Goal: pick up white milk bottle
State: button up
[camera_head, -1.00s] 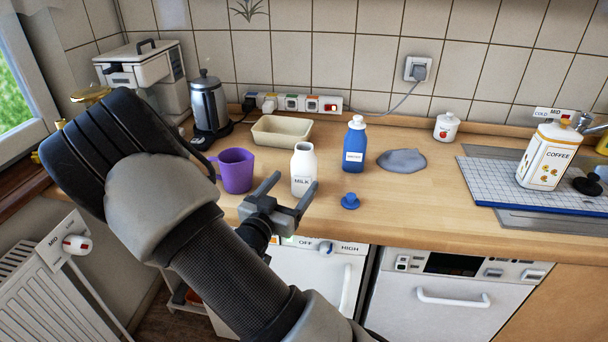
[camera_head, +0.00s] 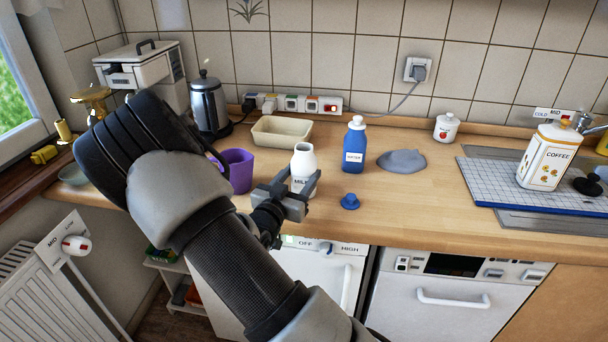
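The white milk bottle (camera_head: 304,160) stands upright on the wooden counter, its label partly covered by my gripper. My gripper (camera_head: 299,178) is at the counter's front part, with its fingers spread and pointing toward the bottle. One fingertip shows at the bottle's left side and the other at its right side, by its lower half. Whether the fingers touch the bottle cannot be told from this view.
A purple mug (camera_head: 237,171) stands close on the left and a blue bottle (camera_head: 354,146) on the right. A blue cap (camera_head: 350,201) lies near the front edge. A beige tray (camera_head: 281,131) is behind. A grey flat thing (camera_head: 402,161) lies farther right.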

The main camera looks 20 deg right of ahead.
jog(key=shift+c, duration=0.7)
notch_tip(320, 180, up, 10)
jog(key=shift+r+p, duration=0.1)
jog(key=shift+p, duration=0.85)
